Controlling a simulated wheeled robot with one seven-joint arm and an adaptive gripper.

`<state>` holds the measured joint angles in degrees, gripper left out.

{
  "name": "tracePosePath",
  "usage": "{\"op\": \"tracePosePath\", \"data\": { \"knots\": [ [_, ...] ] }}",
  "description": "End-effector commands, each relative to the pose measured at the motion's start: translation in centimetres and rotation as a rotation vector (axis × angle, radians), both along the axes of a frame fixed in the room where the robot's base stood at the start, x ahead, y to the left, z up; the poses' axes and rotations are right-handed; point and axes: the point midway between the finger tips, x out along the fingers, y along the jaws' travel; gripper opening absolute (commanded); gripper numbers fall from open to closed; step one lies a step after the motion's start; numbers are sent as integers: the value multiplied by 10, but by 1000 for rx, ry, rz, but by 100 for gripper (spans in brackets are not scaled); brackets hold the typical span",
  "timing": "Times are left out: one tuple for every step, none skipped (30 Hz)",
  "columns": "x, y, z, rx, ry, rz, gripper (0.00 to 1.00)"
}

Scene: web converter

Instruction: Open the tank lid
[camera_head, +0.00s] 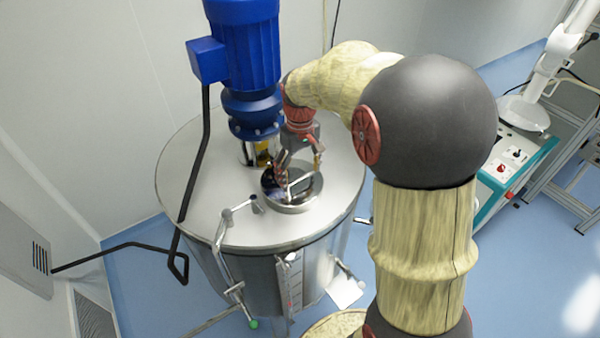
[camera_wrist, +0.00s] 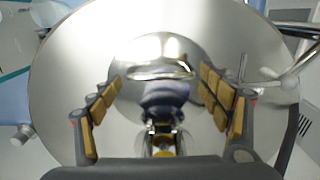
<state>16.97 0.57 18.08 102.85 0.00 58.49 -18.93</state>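The round metal tank (camera_head: 180,180) stands in the middle of the head view with a flat steel top. A small shiny round lid (camera_head: 296,207) lies on that top, apparently closed; its polished surface (camera_wrist: 190,58) also shows in the wrist view. A bright bar-like handle (camera_wrist: 160,74) crosses the lid. My gripper (camera_head: 299,172) is just above the lid, pointing down. In the wrist view my gripper (camera_wrist: 160,92) has its two padded fingers wide apart, on either side of the handle, with nothing held. Whether the fingers touch the lid cannot be told.
A blue motor (camera_head: 243,50) rises from the tank top behind-left of the lid. A bent metal pipe (camera_head: 228,240) with clamps is at the tank's front edge. A black bent bar (camera_head: 197,150) stands left. A teal-edged control box (camera_head: 515,160) is at right.

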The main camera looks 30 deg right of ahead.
Motion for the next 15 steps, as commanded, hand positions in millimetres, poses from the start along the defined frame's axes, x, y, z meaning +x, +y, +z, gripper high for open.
{"op": "tracePosePath", "data": {
  "knots": [
    [0, 0, 0, 0, 0, 0, 72],
    [0, 0, 0, 0, 0, 0, 70],
    [0, 0, 0, 0, 0, 0, 68],
    [0, 0, 0, 0, 0, 0, 66],
    [0, 0, 0, 0, 0, 0, 65],
    [0, 0, 0, 0, 0, 0, 62],
    [0, 0, 0, 0, 0, 0, 61],
    [0, 0, 0, 0, 0, 0, 59],
    [0, 0, 0, 0, 0, 0, 57],
    [0, 0, 0, 0, 0, 0, 55],
    [0, 0, 0, 0, 0, 0, 53],
    [0, 0, 0, 0, 0, 0, 51],
    [0, 0, 0, 0, 0, 0, 49],
    [0, 0, 0, 0, 0, 0, 48],
    [0, 0, 0, 0, 0, 0, 45]
  ]
}}
